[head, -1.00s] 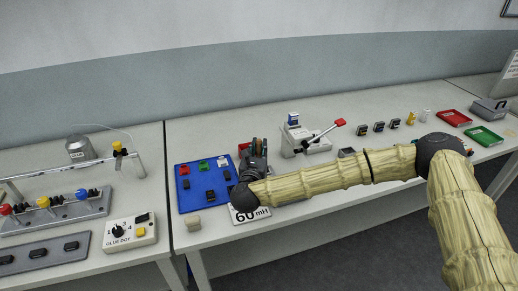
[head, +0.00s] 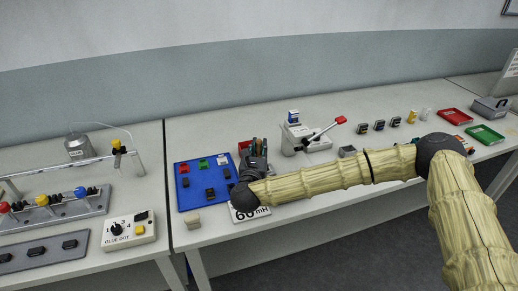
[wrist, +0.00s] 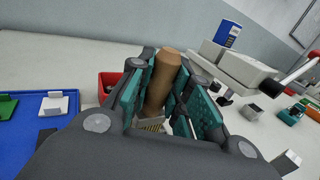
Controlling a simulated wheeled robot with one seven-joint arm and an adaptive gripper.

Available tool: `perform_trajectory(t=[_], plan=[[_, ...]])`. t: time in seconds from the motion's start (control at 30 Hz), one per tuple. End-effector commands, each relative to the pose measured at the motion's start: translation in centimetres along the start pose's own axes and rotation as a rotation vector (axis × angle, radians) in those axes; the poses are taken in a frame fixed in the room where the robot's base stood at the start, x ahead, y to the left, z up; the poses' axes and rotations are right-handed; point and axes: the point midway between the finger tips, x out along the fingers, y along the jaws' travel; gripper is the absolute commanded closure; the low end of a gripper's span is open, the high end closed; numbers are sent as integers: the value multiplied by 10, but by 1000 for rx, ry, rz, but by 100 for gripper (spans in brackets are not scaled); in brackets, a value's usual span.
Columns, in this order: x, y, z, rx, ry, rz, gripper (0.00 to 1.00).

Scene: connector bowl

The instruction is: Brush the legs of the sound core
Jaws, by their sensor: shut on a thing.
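My gripper (wrist: 168,95) is shut on a brush (wrist: 162,80) with a brown wooden handle. Its pale bristles show low between the teal finger pads in the wrist view. In the head view my gripper (head: 259,146) is above the table, just right of the blue mat (head: 182,205). Black cores lie on this mat, one at the left (head: 186,183) and one near the middle (head: 210,193). I cannot tell which is the sound core, and their legs are too small to make out. The brush is apart from them.
A red container (wrist: 107,84) is just beyond my gripper. A grey press (head: 305,138) with a red-tipped lever stands to the right. A "60 mH" card (head: 243,212) lies partly under my arm. A glue-dot box (head: 128,231) is left.

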Motion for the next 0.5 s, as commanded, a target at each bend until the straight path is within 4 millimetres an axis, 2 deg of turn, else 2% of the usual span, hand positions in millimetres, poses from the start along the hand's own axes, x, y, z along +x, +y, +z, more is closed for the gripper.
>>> perform_trajectory(t=[0.5], plan=[[0, 0, -4, 0, 0, 0, 100]])
